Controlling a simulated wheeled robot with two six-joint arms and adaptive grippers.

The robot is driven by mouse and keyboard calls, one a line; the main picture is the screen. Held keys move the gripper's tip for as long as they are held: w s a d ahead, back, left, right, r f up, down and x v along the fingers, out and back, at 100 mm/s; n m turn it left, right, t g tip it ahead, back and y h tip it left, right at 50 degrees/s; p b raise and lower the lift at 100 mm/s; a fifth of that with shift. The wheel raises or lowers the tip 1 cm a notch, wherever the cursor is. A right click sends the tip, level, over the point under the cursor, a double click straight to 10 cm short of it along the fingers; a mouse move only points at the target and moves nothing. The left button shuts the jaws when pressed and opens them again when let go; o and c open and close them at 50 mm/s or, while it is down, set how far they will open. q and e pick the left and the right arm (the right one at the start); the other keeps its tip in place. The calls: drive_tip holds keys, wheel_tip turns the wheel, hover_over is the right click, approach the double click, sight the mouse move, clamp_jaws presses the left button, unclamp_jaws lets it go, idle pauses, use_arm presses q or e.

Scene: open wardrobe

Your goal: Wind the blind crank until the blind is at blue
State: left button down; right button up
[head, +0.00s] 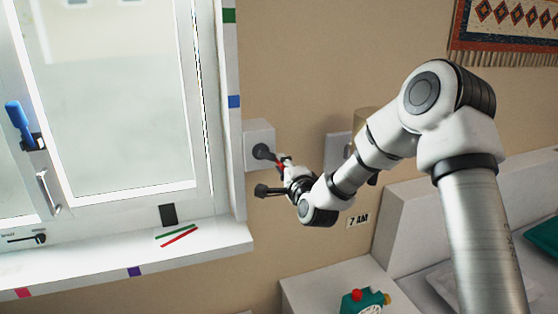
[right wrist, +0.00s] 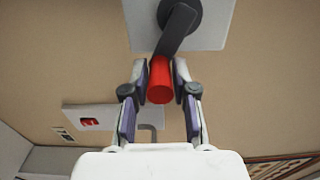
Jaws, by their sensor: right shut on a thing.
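The blind crank's white box (head: 256,133) is on the wall just right of the window, with a black hub and a short black arm (right wrist: 178,30). Its red handle (right wrist: 160,80) sits between the fingers of my right gripper (right wrist: 160,77), which is shut on it. In the head view my right gripper (head: 282,167) is at the crank, reaching in from the right. A blue mark (head: 234,101) is on the window's right frame, below a green mark (head: 229,16). I cannot make out the blind's lower edge. My left gripper is not in view.
The sill (head: 110,265) carries pink and purple marks, and thin green and red strips lie on it. A blue-handled latch (head: 18,120) is on the left sash. A bedside top below holds a teal item (head: 362,301). A "7 AM" sign (head: 358,221) is on the wall.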

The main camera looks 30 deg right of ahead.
drive_tip(key=shift+w+a+f+b, duration=0.1)
drive_tip(key=shift+a+f+b, duration=0.45)
drive_tip(key=shift+f+b, duration=0.25)
drive_tip(key=shift+w+a+r, duration=0.1)
drive_tip(key=shift+a, duration=0.05)
drive_tip(key=shift+a+f, duration=0.1)
drive_tip(key=shift+f, duration=0.2)
drive_tip(key=shift+a+f+b, duration=0.2)
drive_tip(key=shift+a+b, duration=0.05)
drive_tip(key=shift+b, duration=0.25)
drive_tip(key=shift+w+a+f, duration=0.1)
drive_tip(key=shift+a, duration=0.2)
drive_tip(key=shift+w+a, duration=0.1)
drive_tip(key=shift+a, duration=0.1)
